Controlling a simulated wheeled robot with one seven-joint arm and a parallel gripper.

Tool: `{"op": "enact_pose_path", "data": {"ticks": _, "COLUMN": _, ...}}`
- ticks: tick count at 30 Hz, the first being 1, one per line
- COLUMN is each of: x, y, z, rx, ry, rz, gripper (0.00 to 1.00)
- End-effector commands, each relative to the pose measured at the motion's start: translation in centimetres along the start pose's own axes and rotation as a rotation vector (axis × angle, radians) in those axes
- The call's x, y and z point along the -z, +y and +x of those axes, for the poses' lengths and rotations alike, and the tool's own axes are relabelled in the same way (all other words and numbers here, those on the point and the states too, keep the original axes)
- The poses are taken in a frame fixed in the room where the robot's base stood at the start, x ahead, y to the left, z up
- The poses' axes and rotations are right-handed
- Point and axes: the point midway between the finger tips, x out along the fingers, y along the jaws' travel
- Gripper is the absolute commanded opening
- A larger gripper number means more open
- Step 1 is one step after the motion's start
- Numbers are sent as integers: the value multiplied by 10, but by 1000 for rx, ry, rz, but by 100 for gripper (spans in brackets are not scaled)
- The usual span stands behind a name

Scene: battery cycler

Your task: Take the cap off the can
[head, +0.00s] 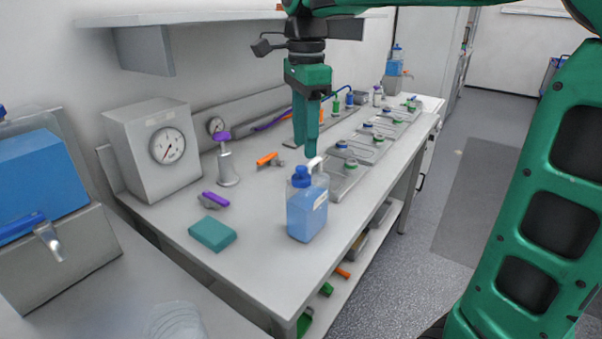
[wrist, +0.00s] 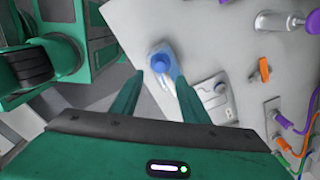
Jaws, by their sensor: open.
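The can (head: 307,214) is translucent with blue liquid, a white handle and a white label. It stands upright near the front edge of the bench. Its blue cap (head: 301,177) sits on top at the left. My gripper (head: 310,150) points down above the can, its fingers open and empty. In the wrist view the blue cap (wrist: 159,62) shows just beyond my open fingertips (wrist: 160,77), about in line with the gap between them. The fingers look apart from the cap. Most of the can's body is hidden from above.
A teal block (head: 212,234), a purple-handled part (head: 213,200) and a gauge box (head: 155,148) stand left of the can on the bench (head: 245,265). Trays (head: 345,175) with small capped cells run behind it. An orange-handled valve (head: 268,159) lies behind.

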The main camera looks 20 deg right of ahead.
Motion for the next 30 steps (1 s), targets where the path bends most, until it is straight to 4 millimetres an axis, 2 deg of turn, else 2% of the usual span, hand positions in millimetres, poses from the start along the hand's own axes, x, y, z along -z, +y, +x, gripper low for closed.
{"op": "enact_pose_path", "data": {"ticks": 5, "x": -2, "y": -1, "z": 15, "rx": -2, "ry": 1, "rz": 0, "gripper": 41}}
{"op": "enact_pose_path", "data": {"ticks": 12, "x": -5, "y": -3, "z": 47, "rx": -2, "ry": 0, "rz": 0, "gripper": 41}}
{"op": "enact_pose_path", "data": {"ticks": 22, "x": -4, "y": -3, "z": 54, "rx": 0, "ry": 0, "rz": 0, "gripper": 41}}
{"op": "enact_pose_path", "data": {"ticks": 23, "x": -4, "y": -3, "z": 54, "rx": 0, "ry": 0, "rz": 0, "gripper": 36}}
{"op": "enact_pose_path", "data": {"ticks": 27, "x": -4, "y": -3, "z": 54, "rx": 0, "ry": 0, "rz": 0, "gripper": 3}}
{"op": "enact_pose_path", "data": {"ticks": 28, "x": -4, "y": -3, "z": 54, "rx": 0, "ry": 0, "rz": 0, "gripper": 0}}
{"op": "enact_pose_path", "data": {"ticks": 30, "x": -4, "y": -3, "z": 53, "rx": 0, "ry": 0, "rz": 0, "gripper": 0}}
